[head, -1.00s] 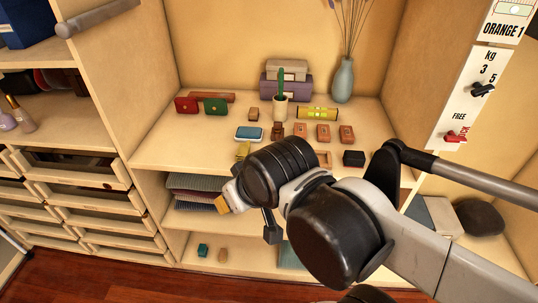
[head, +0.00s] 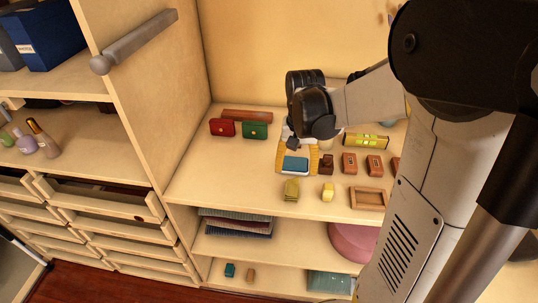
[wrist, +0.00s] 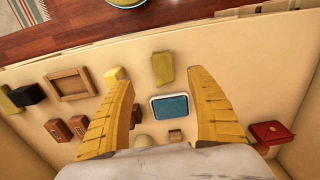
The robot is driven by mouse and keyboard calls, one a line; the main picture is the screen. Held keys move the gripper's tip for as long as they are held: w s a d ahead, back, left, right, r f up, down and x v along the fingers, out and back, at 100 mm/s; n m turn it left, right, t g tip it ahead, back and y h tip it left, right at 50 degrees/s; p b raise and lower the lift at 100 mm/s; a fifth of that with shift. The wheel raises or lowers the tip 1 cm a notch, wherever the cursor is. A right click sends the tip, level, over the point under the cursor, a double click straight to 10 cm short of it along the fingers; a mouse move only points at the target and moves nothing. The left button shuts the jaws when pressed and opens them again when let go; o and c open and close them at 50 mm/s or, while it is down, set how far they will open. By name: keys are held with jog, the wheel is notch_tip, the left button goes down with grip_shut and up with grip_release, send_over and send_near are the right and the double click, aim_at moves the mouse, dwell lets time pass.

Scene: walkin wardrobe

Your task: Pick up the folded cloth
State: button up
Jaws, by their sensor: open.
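A small blue rectangular piece with a pale rim (head: 295,164), which looks like the folded cloth, lies flat on the upper shelf. It also shows in the wrist view (wrist: 171,107). My gripper (head: 297,172) points down over it, open and empty, with a yellow finger on either side. In the wrist view my gripper (wrist: 161,77) has the blue piece between its fingers, closer to the right one. I cannot tell how high the fingertips are above the shelf. An olive, soft-looking block (head: 291,190) lies just in front; it could also be cloth.
Red (head: 222,127) and green (head: 255,130) purses lie behind to the left. A dark brown block (head: 327,164), a yellow block (head: 328,192), a wooden frame (head: 368,199) and several reddish-brown blocks lie to the right. A side panel (head: 150,110) bounds the shelf at left.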

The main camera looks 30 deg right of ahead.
aim_at(293, 185)
notch_tip(293, 185, down, 6)
jog(key=shift+w+r+b, duration=0.1)
jog(key=shift+b, duration=0.85)
jog(key=f, duration=0.1)
jog(key=f+b, duration=0.1)
jog(key=f, duration=0.1)
jog(key=f+b, duration=0.1)
jog(key=f, duration=0.1)
jog(key=shift+w, duration=0.3)
jog(key=c, duration=1.2)
